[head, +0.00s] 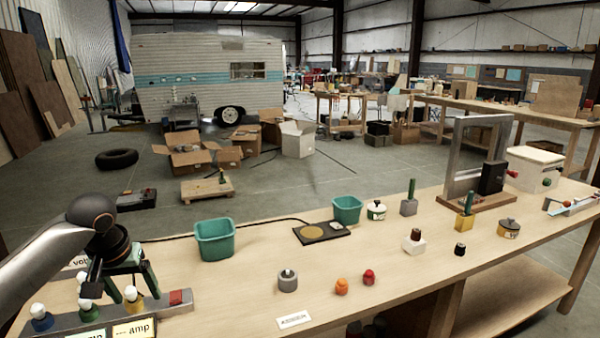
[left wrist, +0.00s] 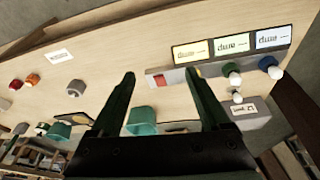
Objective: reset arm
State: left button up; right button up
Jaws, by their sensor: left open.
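My left gripper (head: 120,284) hangs over the left end of the wooden workbench (head: 235,290), above a grey strip (head: 205,299) that carries white-topped bulbs. Its two dark green fingers stand apart with nothing between them. In the left wrist view the open gripper (left wrist: 160,75) has the bench and the strip's red square (left wrist: 160,80) beyond its fingertips. My right gripper is not in view.
A teal bin (head: 215,240) stands right of my left gripper. A grey weight-like piece (head: 287,281), an orange piece (head: 341,287) and a red piece (head: 368,277) stand along the bench. Bare bench lies between the strip and the grey piece.

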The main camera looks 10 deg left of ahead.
pick_arm(q)
jog(key=d+f+m+t+h, duration=0.1)
jog(key=d+f+m, duration=0.1)
jog(key=d+f, duration=0.6)
jog(key=d+f+m+t+h, duration=0.15)
jog(key=d+f, duration=0.35)
jog(key=f, duration=0.5)
jog(key=s+d+f+m+t+h, duration=0.1)
jog(key=s+d+f+m+h, duration=0.1)
jog(key=s+d+f, duration=0.7)
jog(key=s+f+t+y, duration=0.1)
jog(key=s+f, duration=0.4)
jog(key=s, duration=0.8)
jog(key=shift+s+a+f+t, duration=0.3)
jog(key=shift+a+f+t, duration=0.05)
jog(key=shift+t, duration=0.5)
